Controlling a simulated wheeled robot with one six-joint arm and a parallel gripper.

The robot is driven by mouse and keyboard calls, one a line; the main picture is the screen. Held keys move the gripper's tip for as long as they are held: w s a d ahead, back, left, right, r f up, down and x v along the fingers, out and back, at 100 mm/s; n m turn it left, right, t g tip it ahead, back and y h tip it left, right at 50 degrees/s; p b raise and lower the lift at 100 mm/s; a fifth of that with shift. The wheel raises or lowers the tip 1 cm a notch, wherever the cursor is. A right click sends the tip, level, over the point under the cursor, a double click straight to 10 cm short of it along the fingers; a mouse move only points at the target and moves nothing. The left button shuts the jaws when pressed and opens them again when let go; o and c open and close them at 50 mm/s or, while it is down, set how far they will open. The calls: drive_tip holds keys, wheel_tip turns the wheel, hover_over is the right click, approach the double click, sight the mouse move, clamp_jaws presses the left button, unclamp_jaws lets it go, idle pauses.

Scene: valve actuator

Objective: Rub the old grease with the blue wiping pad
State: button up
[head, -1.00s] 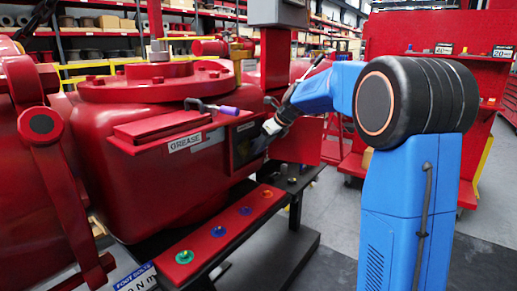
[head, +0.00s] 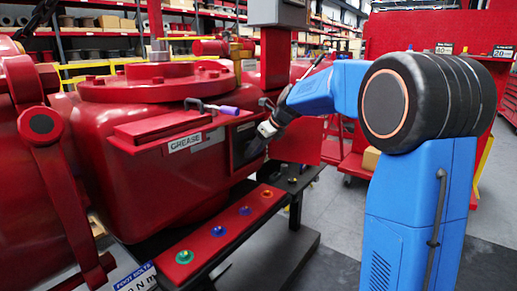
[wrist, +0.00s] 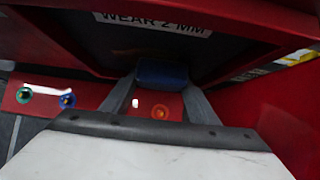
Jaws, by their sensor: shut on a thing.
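My gripper (head: 260,140) is at the dark recess (head: 240,150) in the red valve actuator (head: 125,185). In the wrist view its two fingers (wrist: 160,84) are shut on the blue wiping pad (wrist: 163,72). The pad is up against or very close to the dark panel (wrist: 130,38) inside the recess, below a label reading "WEAR 2 MM" (wrist: 152,21). I cannot tell whether the pad touches the panel. No old grease can be made out clearly; the dark panel is in shadow. In the head view the pad cannot be made out.
A red ledge (head: 205,250) with several coloured round pieces runs below the recess; its orange piece (wrist: 160,112) shows beneath the fingers. A red "GREASE" flap (head: 165,130) and a purple-handled tool (head: 225,110) are left of my gripper. Open floor (head: 330,220) lies to the right.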

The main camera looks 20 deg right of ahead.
drive_tip(key=shift+s+a, duration=0.65)
drive_tip(key=shift+a, duration=0.35)
drive_tip(key=shift+s+a, duration=0.6)
drive_tip(key=shift+a, duration=0.35)
drive_tip(key=shift+s+a, duration=0.65)
drive_tip(key=shift+a, duration=0.35)
drive_tip(key=shift+s, duration=0.1)
drive_tip(key=shift+s+d, duration=0.55)
drive_tip(key=shift+s, duration=0.25)
drive_tip(key=shift+s+d, duration=0.6)
drive_tip(key=shift+s, duration=0.2)
drive_tip(key=shift+s+d, duration=0.55)
drive_tip(key=shift+s, duration=0.25)
drive_tip(key=shift+d, duration=0.1)
